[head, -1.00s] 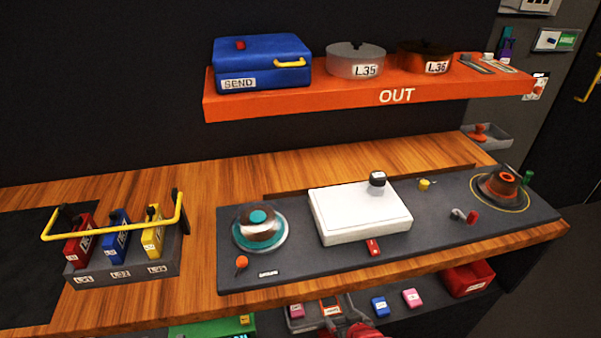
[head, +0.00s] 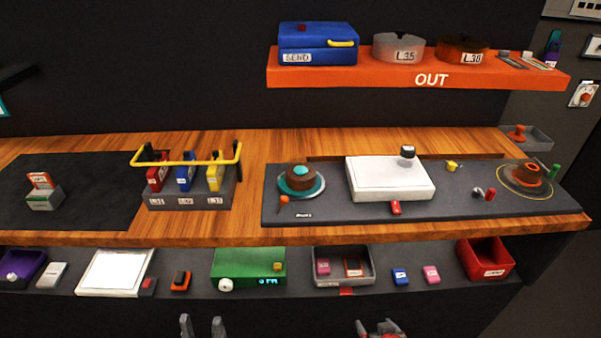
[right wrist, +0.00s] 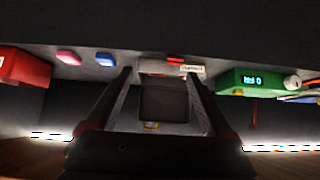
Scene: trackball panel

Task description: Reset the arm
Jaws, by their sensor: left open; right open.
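My left gripper (head: 202,327) shows at the bottom edge of the head view, its two grey fingers apart and nothing between them. My right gripper (head: 381,328) is also at the bottom edge, below the lower shelf, mostly cut off. In the right wrist view the right gripper's fingers (right wrist: 163,85) are spread wide and empty. The trackball panel (head: 330,205) lies on the wooden bench, with a teal and brown trackball (head: 300,179) at its left and an orange-topped knob (head: 526,175) at its right. Neither gripper touches anything visible.
The lower shelf holds a green device (head: 250,268), a grey tray (head: 344,280), a red bin (head: 485,258) and small blocks. On the bench are a rack with a yellow bar (head: 188,203) and a white box (head: 390,178).

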